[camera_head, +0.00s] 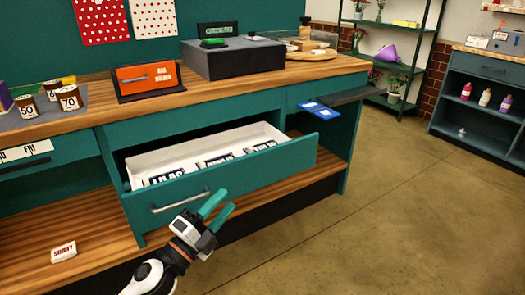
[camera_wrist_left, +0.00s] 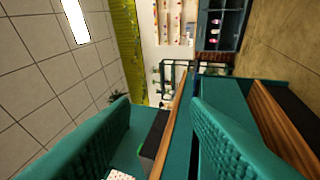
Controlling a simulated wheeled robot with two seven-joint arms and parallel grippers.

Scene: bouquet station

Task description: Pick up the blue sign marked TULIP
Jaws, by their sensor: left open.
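An open teal drawer (camera_head: 228,178) with a white inside holds several dark blue and white signs. The leftmost sign (camera_head: 167,176) seems to read LILAC. The lettering on the middle sign (camera_head: 215,160) and the right sign (camera_head: 263,146) is too small to read, so I cannot tell which is TULIP. My left gripper (camera_head: 229,199) is open and empty, outside the drawer front, just right of its handle (camera_head: 181,200). Its teal fingers also show in the left wrist view (camera_wrist_left: 160,102), with nothing between them. My right gripper is in neither view.
A dark box (camera_head: 233,60) and an orange holder (camera_head: 147,78) stand on the counter. A white SORRY block (camera_head: 63,251) lies on the lower shelf. The floor to the right is clear.

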